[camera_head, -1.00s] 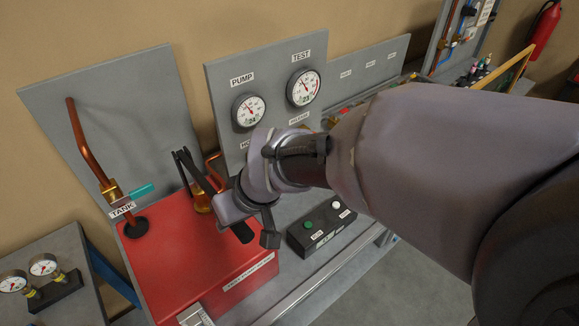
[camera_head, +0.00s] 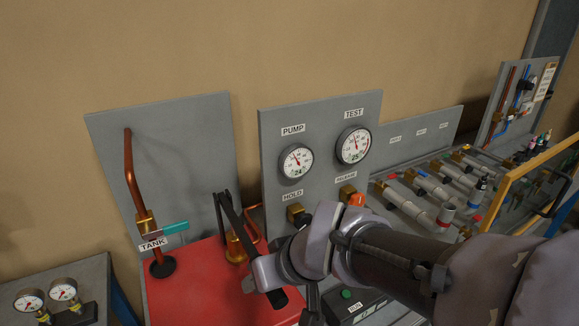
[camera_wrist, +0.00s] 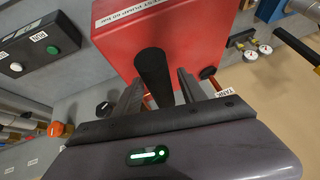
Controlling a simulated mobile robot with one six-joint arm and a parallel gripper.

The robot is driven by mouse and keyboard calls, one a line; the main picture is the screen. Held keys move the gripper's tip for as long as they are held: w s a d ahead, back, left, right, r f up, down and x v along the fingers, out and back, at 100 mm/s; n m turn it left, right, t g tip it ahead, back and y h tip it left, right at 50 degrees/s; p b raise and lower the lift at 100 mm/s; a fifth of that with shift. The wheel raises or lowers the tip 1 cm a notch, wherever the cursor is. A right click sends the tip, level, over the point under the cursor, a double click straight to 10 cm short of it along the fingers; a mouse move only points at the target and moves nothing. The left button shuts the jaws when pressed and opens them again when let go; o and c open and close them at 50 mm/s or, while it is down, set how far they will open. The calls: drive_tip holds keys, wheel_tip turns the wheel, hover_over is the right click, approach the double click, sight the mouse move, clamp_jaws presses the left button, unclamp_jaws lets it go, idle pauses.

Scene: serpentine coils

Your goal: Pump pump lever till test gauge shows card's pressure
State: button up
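The red test pump (camera_head: 195,275) stands below the gauge panel. Its dark lever linkage (camera_head: 229,212) rises from its top, left of my gripper. In the wrist view, the black lever handle (camera_wrist: 153,75) lies between the fingers of my gripper (camera_wrist: 160,82). Slivers of background show beside the handle, so the fingers look open around it. My wrist hides part of the lever in the head view. The PUMP gauge (camera_head: 295,161) needle points up-left. The TEST gauge (camera_head: 353,146) needle points nearly straight up, slightly left; its scale is too small to read.
HOLD (camera_head: 296,212) and RELEASE (camera_head: 349,193) valves sit under the gauges. A TANK valve with teal handle (camera_head: 174,228) stands left. A button box (camera_head: 352,305) is beside the pump. A white card (camera_head: 547,80), unreadable, hangs far right. Pipes (camera_head: 430,185) lie right.

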drive_tip(key=shift+s+r, duration=0.1)
drive_tip(key=p+v, duration=0.5)
drive_tip(key=v, duration=1.2)
drive_tip(key=shift+s+r, duration=0.1)
drive_tip(key=shift+s, duration=0.05)
idle(0.3)
